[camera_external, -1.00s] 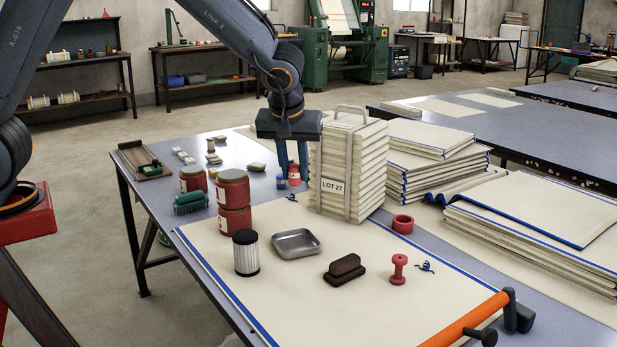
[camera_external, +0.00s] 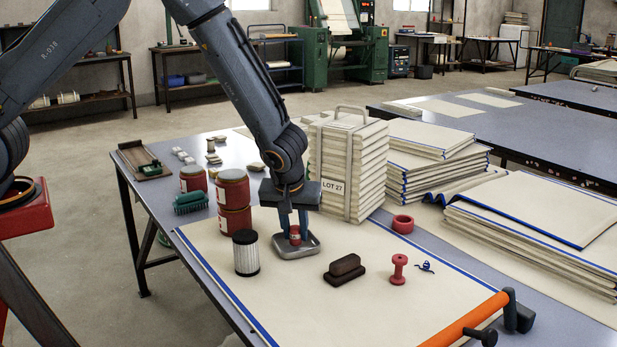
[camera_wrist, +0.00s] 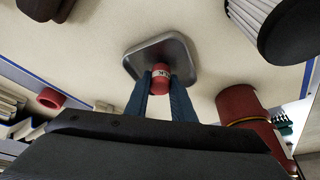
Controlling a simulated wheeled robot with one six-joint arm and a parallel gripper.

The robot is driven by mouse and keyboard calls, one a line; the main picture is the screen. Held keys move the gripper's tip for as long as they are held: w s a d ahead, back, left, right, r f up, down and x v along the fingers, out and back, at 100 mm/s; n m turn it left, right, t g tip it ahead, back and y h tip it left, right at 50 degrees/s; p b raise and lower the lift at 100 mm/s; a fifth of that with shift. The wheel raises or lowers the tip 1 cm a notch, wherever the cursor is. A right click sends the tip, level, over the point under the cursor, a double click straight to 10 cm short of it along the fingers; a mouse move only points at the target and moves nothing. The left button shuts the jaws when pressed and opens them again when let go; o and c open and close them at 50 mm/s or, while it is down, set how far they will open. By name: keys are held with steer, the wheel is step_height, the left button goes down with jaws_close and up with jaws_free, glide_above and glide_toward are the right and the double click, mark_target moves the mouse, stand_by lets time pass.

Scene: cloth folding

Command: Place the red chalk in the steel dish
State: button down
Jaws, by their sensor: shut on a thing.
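My gripper (camera_external: 294,236) is shut on the red chalk (camera_external: 295,235), a short red cylinder with a pale label. In the wrist view the red chalk (camera_wrist: 160,78) sits between the two blue fingertips (camera_wrist: 160,85). The steel dish (camera_external: 297,252), a shallow grey square tray, lies on the cream cloth right beneath. The chalk and fingertips are over the dish; whether the chalk touches its floor I cannot tell. The dish also shows in the wrist view (camera_wrist: 186,42), partly covered by the fingers and chalk.
A ribbed black-and-white cylinder (camera_external: 246,253) stands left of the dish, with stacked red tins (camera_external: 234,205) behind it. The strapped LOT 27 cloth stack (camera_external: 350,170) rises close behind right. The front cloth is clear.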

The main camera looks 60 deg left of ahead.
steer(key=shift+f, duration=0.25)
steer(key=shift+f+b, duration=0.2)
steer(key=shift+b, duration=0.1)
steer(key=c, duration=1.5)
jaws_free()
steer(key=shift+r, duration=0.15)
steer(key=shift+r+p, duration=0.25)
steer(key=shift+p, duration=0.1)
steer(key=b+v, duration=0.2)
steer(key=v, duration=0.9)
steer(key=s+a+m+g+h, duration=0.1)
steer(key=s+a+m, duration=0.2)
steer(key=s, duration=0.5)
steer(key=s+a+r+m+g+h, duration=0.1)
steer(key=s+a+m, duration=0.2)
steer(key=s+a, duration=0.2)
steer(key=s+a+m+g+h, duration=0.1)
steer(key=s+a+m, duration=0.2)
steer(key=s, duration=0.8)
steer(key=shift+a+r, duration=0.3)
steer(key=shift+a, duration=0.3)
